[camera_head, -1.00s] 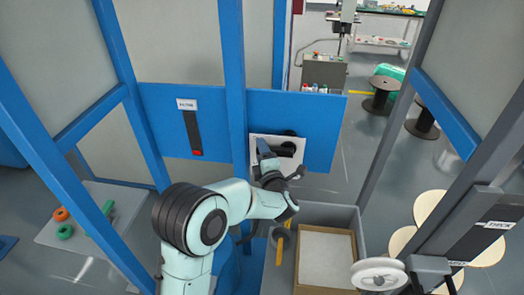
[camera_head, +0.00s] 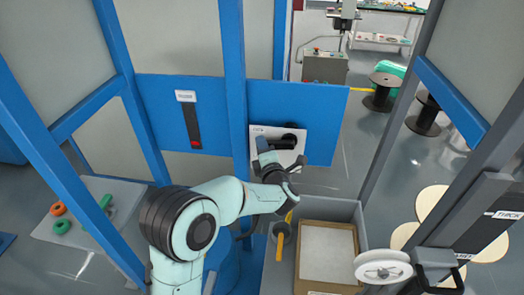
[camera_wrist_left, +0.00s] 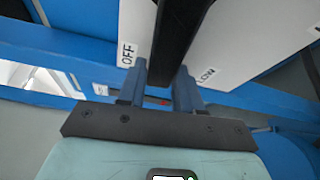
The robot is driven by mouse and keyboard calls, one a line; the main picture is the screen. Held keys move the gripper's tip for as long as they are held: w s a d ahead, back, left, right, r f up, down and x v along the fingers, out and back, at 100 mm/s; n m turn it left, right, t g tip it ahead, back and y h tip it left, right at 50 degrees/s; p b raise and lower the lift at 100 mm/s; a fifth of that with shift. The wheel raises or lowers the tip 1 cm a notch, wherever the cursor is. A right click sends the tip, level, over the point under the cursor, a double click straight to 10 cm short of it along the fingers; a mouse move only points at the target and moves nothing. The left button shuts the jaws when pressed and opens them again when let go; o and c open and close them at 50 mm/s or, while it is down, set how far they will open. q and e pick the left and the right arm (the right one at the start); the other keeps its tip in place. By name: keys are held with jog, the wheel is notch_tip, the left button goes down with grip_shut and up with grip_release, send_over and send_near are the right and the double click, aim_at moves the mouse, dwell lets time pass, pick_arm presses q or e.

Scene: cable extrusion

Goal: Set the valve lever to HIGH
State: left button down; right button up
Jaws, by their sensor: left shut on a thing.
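The valve's white plate (camera_head: 296,150) sits on the blue panel in the head view. In the left wrist view the plate (camera_wrist_left: 225,40) carries the labels OFF, left of the lever, and LOW, right of it. The black valve lever (camera_wrist_left: 178,35) runs between those two labels, down to my gripper. My left gripper (camera_wrist_left: 160,95) is shut on the lever, one finger on each side. In the head view my left gripper (camera_head: 266,154) is in front of the plate and hides part of it. No HIGH label can be read. My right gripper is not in view.
A black slot with a red mark (camera_head: 192,128) is on the panel left of the blue post (camera_head: 234,90). A grey bin (camera_head: 345,212) with a cardboard box stands below. A white pulley (camera_head: 383,268) is at lower right. A side table (camera_head: 90,225) is at left.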

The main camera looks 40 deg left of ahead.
pick_arm(q)
jog(key=w+d+f+n+h+b, duration=0.1)
jog(key=d+f+n+h+b, duration=0.1)
jog(key=n+b, duration=0.1)
jog(key=w+d+f+n+h+b, duration=0.1)
jog(key=d+f+n+h+b, duration=0.1)
jog(key=n+b, duration=0.2)
jog(key=w+d+f+n+h+b, duration=0.1)
jog(key=f+n+h+b, duration=0.1)
jog(key=n+b, duration=0.2)
jog(key=shift+w+d+f+t+b, duration=0.1)
jog(key=shift+d+f+t+b, duration=0.25)
jog(key=shift+b, duration=1)
jog(key=shift+w+d+n+h+b, duration=0.3)
jog(key=shift+d+n+h+b, duration=0.2)
jog(key=shift+d+n+h, duration=0.15)
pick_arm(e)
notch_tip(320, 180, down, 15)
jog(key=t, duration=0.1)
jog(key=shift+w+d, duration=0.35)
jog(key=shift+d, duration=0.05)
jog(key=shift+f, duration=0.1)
pick_arm(q)
jog(key=c, duration=0.8)
grip_release()
jog(key=shift+c, duration=0.2)
